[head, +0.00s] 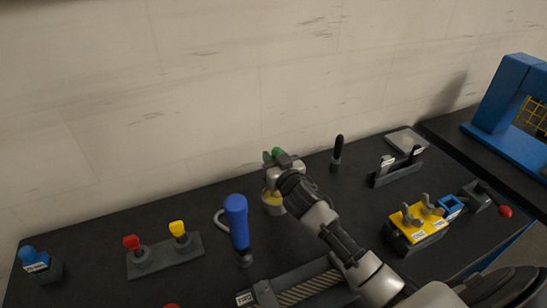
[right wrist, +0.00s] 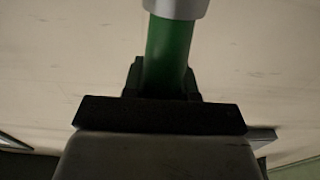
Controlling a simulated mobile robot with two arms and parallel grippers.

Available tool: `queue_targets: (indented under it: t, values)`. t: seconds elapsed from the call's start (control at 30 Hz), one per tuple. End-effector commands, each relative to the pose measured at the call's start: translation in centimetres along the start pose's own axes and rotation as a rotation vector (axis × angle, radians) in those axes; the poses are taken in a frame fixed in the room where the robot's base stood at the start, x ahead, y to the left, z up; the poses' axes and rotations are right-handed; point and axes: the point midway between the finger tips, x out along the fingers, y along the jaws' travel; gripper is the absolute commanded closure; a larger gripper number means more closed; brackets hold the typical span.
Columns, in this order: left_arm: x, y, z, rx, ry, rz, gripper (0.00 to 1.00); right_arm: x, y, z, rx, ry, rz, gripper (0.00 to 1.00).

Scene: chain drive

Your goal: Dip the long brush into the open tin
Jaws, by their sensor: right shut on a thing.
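My right gripper (head: 281,160) is shut on a green handle, which I take to be the long brush (head: 277,152). In the right wrist view the green handle (right wrist: 168,55) stands between the dark jaws, with a silver collar (right wrist: 178,8) at the top edge; no bristles show. In the head view, a grey tin with a yellow band (head: 273,204) stands on the bench just below the gripper. My right wrist partly covers the tin, so I cannot tell whether it is open or whether the brush is inside it. My left gripper is not in view.
A blue-handled tool (head: 237,222) stands upright left of the tin. Farther left is a grey block with red and yellow knobs (head: 165,256). A black upright handle (head: 337,150) stands behind right. A yellow-topped block (head: 417,222) is at right. The wall (head: 200,90) closes the back.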

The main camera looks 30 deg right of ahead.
Motion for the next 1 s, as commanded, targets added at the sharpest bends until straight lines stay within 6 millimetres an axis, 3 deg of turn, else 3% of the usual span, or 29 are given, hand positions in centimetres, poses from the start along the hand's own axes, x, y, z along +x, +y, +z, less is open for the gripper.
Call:
queue_targets:
  t: [0.03,0.53,1.0]
  values:
    - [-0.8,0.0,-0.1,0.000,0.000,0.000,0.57,0.0,0.0,-0.9,0.001,0.002,0.000,0.96]
    - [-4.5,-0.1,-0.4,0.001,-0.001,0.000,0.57,0.0,0.0,-5.0,0.000,0.003,-0.001,0.96]
    - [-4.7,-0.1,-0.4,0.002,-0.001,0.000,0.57,0.0,0.0,-5.2,0.000,0.003,-0.001,0.96]
